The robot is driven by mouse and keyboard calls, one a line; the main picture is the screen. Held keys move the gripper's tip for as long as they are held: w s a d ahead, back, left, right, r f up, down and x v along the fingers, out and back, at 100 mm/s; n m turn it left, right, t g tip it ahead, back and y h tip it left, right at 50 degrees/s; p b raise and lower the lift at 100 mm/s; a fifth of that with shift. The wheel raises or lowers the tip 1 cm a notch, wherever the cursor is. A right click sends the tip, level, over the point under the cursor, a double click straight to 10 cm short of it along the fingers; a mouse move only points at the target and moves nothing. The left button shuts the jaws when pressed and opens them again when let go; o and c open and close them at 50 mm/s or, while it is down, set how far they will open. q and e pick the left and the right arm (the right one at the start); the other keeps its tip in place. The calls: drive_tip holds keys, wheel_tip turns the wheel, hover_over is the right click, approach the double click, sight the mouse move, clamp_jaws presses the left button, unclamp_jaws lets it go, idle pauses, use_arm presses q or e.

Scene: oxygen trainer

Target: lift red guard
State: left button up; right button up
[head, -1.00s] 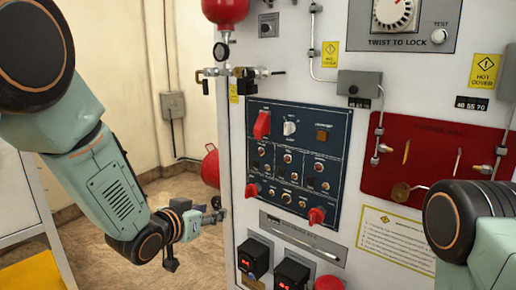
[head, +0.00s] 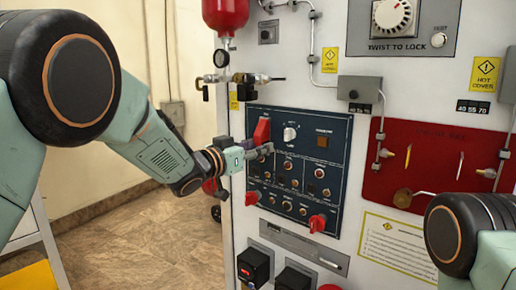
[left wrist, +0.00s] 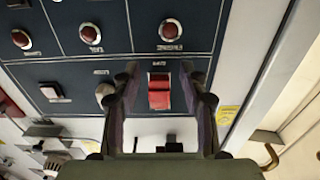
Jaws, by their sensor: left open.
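The red guard (head: 262,130) is a red switch cover at the upper left of the dark blue control panel (head: 335,150). It looks closed. My left gripper (head: 264,151) is open and empty, just below and in front of the guard, pointing at the panel. In the left wrist view the guard (left wrist: 159,92) shows between the two open fingers of my left gripper (left wrist: 159,75), with a gap on each side. I cannot tell how far the fingertips are from the panel face. My right gripper is out of view.
A white rotary knob (head: 289,134) sits right of the guard, close to one finger in the left wrist view (left wrist: 104,94). Pipes and a gauge (head: 221,58) stick out above left.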

use_arm(q)
drive_tip(key=shift+w+d+r, duration=0.1)
drive_tip(key=shift+w+d, duration=0.05)
drive_tip(key=shift+d, duration=0.1)
drive_tip(key=shift+w, duration=0.1)
clamp_jaws()
idle(0.3)
idle(0.4)
